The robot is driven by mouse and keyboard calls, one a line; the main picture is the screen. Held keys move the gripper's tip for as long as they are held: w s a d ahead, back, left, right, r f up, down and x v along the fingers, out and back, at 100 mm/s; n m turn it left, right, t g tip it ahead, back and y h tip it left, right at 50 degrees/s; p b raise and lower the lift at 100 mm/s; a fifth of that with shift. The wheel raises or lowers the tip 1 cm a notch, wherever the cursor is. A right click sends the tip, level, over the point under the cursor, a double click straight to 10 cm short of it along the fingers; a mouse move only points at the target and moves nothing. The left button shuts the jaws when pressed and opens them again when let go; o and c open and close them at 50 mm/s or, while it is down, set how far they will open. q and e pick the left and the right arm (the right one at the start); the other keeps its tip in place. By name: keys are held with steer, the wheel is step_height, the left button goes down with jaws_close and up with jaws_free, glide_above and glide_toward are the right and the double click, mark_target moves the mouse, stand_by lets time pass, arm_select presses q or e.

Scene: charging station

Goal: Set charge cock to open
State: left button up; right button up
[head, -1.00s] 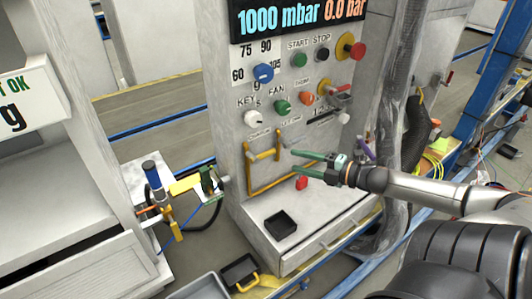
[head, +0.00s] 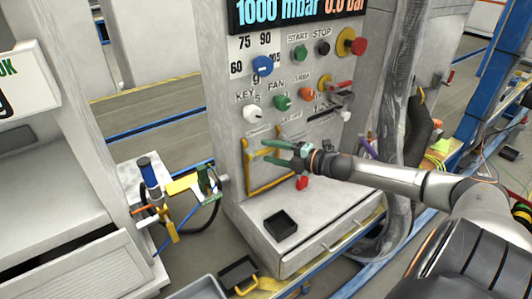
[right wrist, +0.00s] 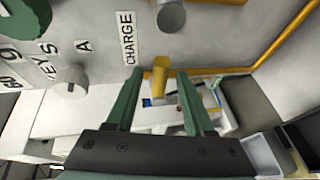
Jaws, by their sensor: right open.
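The charge cock (right wrist: 160,78) is a yellow handle by the CHARGE label on the grey panel, at the yellow pipe. In the right wrist view it shows between my two green fingers, with a gap on both sides. In the head view my right gripper (head: 267,151) is at the yellow pipe frame (head: 248,180) and hides part of the cock area. It also shows in the right wrist view (right wrist: 162,82). It is open and holds nothing. My left gripper is not in view.
Knobs and buttons, including a blue knob (head: 263,65) and a white key knob (head: 252,113), sit above the cock. A black tray (head: 281,224) lies on the ledge below. A blue-handled fitting (head: 149,172) stands to the left. A grey hose (head: 395,100) hangs to the right.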

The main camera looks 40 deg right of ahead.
steer(key=shift+x, duration=0.95)
jaws_close()
stand_by(1.0)
